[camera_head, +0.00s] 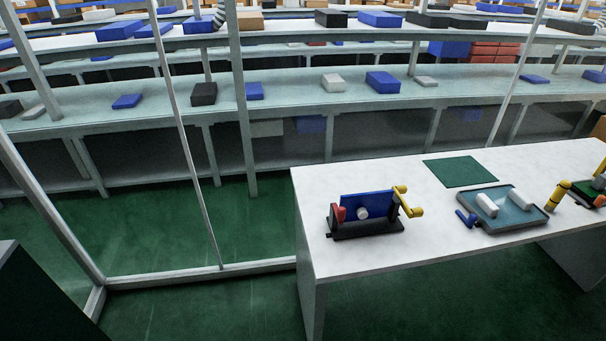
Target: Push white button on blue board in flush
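The blue board (374,201) stands nearly upright in a black holder (366,229) on the left part of the white table. The white button (362,213) is a short round knob low on the board's front face, left of its middle. It appears to stick out from the board, but how far I cannot tell at this size. A red part (339,213) is at the board's left end, and a yellow clamp-like part (403,199) is at its right end. My gripper is not in view, and nothing touches the button.
The white table (450,256) also bears a green mat (460,171), a grey-blue tray (516,217) with white cylinders, and a yellow-and-green fixture (584,194) at the right edge. Metal posts (240,100) and long shelves with boxes stand behind. The table front is clear.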

